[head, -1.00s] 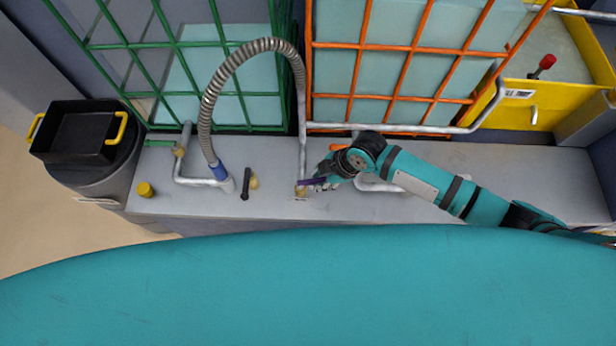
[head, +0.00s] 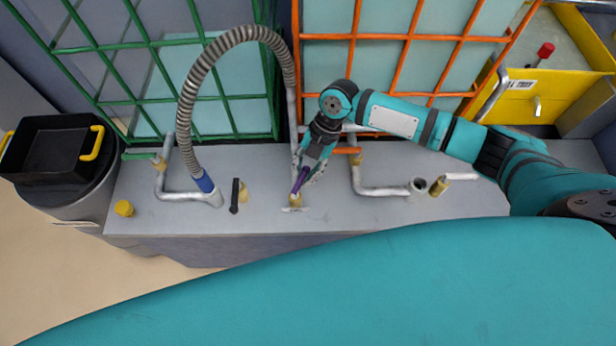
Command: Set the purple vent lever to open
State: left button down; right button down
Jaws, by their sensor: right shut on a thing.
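The purple vent lever (head: 299,182) sits on a brass valve body (head: 294,199) near the front edge of the grey bench. It slants up and to the right from the valve, roughly in line with the grey pipe behind it. My right gripper (head: 309,171) is shut on the lever's upper part, and its fingers hide the lever's end. My left gripper is out of view.
A black lever (head: 235,195) stands left of the valve, near the grey flexible hose (head: 192,100) with its blue collar. An orange lever (head: 346,150) and a bent pipe (head: 380,191) lie right. Green (head: 150,43) and orange (head: 353,37) cages stand behind.

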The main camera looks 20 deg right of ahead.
jog(key=shift+w+a+n+g+b, duration=0.2)
jog(key=shift+n+b, duration=0.2)
jog(key=shift+n, duration=0.15)
jog(key=shift+w+a+n+g+b, duration=0.2)
jog(key=shift+n+b, duration=0.2)
jog(key=shift+n, duration=0.15)
jog(key=shift+h, duration=0.3)
jog(key=c, duration=1.2)
grip_release()
jog(key=v, duration=1.2)
jog(key=shift+c, duration=0.2)
